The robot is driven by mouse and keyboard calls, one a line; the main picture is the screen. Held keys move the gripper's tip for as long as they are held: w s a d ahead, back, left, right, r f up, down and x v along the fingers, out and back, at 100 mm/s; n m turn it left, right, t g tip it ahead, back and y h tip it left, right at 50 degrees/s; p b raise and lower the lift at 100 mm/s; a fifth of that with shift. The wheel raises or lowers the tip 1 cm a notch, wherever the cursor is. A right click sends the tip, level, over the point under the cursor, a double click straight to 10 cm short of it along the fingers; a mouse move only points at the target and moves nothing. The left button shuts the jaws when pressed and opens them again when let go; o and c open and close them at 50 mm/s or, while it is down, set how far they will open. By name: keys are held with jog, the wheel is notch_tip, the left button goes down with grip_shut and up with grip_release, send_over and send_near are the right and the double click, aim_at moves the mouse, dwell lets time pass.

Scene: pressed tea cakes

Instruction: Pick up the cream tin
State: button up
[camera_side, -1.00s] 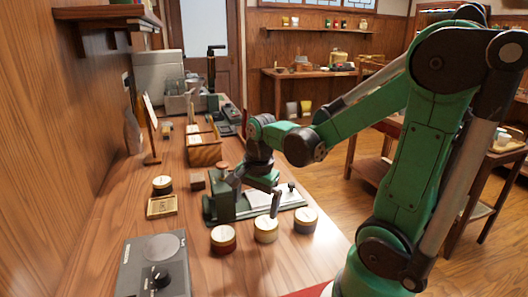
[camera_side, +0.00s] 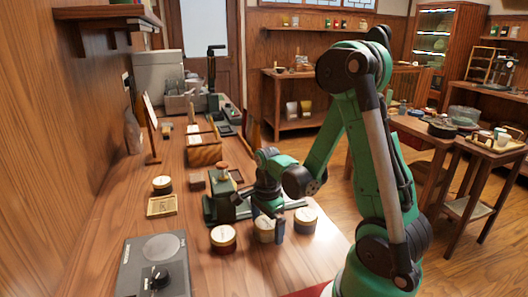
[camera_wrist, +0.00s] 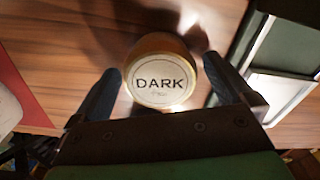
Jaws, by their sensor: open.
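The cream tin (camera_side: 264,230) stands upright on the wooden counter, in the middle of three round tins in the side view. In the wrist view a round tin (camera_wrist: 160,82) with a pale lid reading "DARK" lies between my fingers; it appears to be this middle tin. My gripper (camera_wrist: 160,72) is open, with one finger on each side of the tin. There are small gaps beside it, narrower on the right. In the side view my gripper (camera_side: 268,218) is down at the middle tin and hides part of it.
A red-banded tin (camera_side: 223,240) stands to the left and a grey-banded tin (camera_side: 305,221) close to the right. A green press (camera_side: 219,207) stands just behind. A scale (camera_side: 153,268) is at front left. The counter in front of the tins is clear.

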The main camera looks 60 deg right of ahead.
jog(key=c, duration=1.2)
jog(key=shift+c, duration=0.2)
jog(key=shift+r, duration=0.15)
